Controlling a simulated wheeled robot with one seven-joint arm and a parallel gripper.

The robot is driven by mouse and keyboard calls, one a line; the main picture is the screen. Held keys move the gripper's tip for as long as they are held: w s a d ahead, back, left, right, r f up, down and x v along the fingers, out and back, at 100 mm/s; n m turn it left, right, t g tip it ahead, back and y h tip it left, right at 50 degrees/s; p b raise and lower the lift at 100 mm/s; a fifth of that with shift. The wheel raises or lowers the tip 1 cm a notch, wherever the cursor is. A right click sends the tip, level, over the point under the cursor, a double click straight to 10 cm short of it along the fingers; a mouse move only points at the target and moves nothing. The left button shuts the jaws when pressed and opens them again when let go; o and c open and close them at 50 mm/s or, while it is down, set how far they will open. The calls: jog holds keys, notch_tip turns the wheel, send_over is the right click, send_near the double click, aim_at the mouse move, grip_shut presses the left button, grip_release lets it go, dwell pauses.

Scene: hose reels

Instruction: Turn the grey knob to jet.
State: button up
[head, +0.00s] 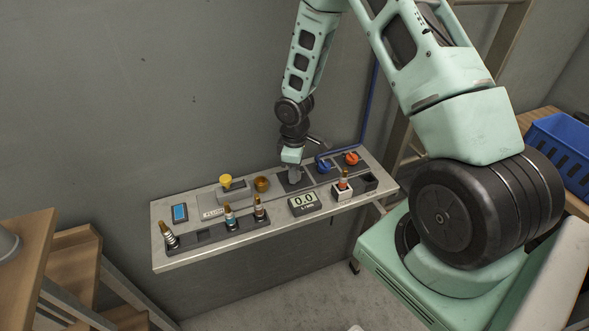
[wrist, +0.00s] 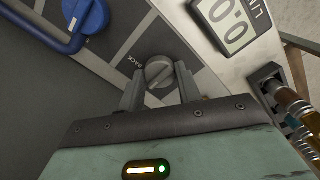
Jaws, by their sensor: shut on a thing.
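The grey knob (wrist: 159,72) is a small round dial with a raised ridge, mounted on a dark plate on the panel. Printed letters, partly legible as "ACK", show beside it in the wrist view. My gripper (wrist: 160,92) is shut on the grey knob, with one finger on either side of it. In the head view my gripper (head: 292,170) is lowered onto the dark plate from above, and it mostly hides the knob. No "jet" label can be read.
A blue knob with a blue pipe (head: 323,163) and an orange-red knob (head: 352,158) sit to the right. A display (head: 304,202) reading 0.0 stands in front. Brass fittings (head: 229,217) stand in a rack at left, near a yellow knob (head: 226,180). The wall is close behind.

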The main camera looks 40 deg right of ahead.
dwell(0.3)
jog(key=o, duration=1)
notch_tip(320, 180, up, 18)
jog(key=b, duration=0.1)
jog(key=shift+f+b, duration=0.25)
jog(key=shift+b, duration=0.15)
jog(key=s+a+r+b, duration=0.1)
jog(key=s+a, duration=0.4)
jog(key=a, duration=0.3)
jog(key=s+a+r+b, duration=0.1)
jog(key=s+a, duration=0.3)
jog(key=a, duration=0.4)
jog(key=s+a+b, duration=0.1)
jog(key=s+a, duration=0.3)
jog(key=s, duration=0.3)
jog(key=s+a+b, duration=0.1)
jog(key=s+a, duration=0.3)
jog(key=s, duration=0.4)
jog(key=shift+s+a+f+y, duration=0.2)
jog(key=shift+s+y, duration=0.1)
